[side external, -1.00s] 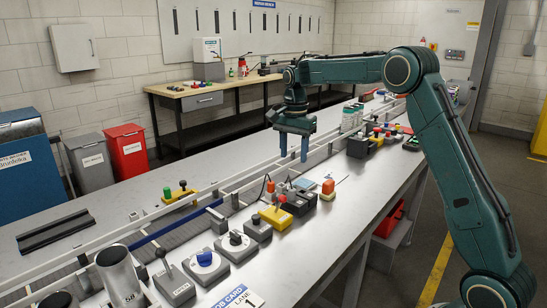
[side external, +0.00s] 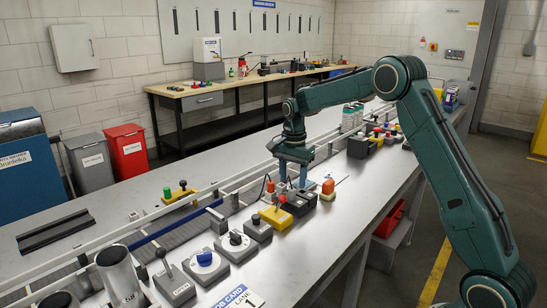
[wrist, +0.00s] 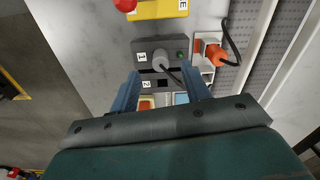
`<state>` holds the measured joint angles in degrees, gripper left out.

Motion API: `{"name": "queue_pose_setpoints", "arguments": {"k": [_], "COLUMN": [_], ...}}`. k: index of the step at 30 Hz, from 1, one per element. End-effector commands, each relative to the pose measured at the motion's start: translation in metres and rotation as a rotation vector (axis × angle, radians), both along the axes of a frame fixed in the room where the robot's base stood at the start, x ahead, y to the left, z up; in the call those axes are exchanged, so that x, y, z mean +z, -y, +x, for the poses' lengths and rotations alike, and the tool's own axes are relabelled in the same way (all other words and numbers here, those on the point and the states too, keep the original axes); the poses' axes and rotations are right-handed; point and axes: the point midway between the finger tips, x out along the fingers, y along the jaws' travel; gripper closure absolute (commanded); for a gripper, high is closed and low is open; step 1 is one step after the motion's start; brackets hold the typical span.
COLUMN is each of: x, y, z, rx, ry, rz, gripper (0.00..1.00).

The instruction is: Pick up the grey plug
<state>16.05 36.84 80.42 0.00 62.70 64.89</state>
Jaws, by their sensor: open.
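The grey plug (wrist: 160,60) sits in the socket marked 1 of a dark socket box (wrist: 144,46), with a dark lead running from it. The socket marked 2 is empty. My gripper (wrist: 161,72) is open, its two blue fingers reaching down on either side of the plug's near side. I cannot tell whether they touch it. In the side view my gripper (side external: 294,177) is low over the dark box (side external: 300,206), and its fingers largely hide the plug there.
An orange connector (wrist: 216,54) with a black cable sits right of the box in the wrist view. A yellow box (side external: 273,217) stands in front, and an orange-topped block (side external: 328,188) to the right. A rail (side external: 235,187) runs behind.

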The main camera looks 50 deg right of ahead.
Motion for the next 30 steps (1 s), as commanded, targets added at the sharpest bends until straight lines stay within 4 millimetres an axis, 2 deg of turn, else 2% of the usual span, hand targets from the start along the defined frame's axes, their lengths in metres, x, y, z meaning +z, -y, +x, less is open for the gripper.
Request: {"name": "queue_pose_setpoints", "arguments": {"k": [6,12,28,30], "x": [-0.026,-0.041,-0.042,-0.042], "y": [0.000,0.000,0.000,0.000], "z": [0.001,0.001,0.001,0.001], "rx": [0.000,0.000,0.000,0.000], "ry": [-0.003,-0.001,-0.001,-0.001], "rz": [0.002,0.000,0.000,0.000], "gripper": [0.53,0.53,0.53,0.67]}}
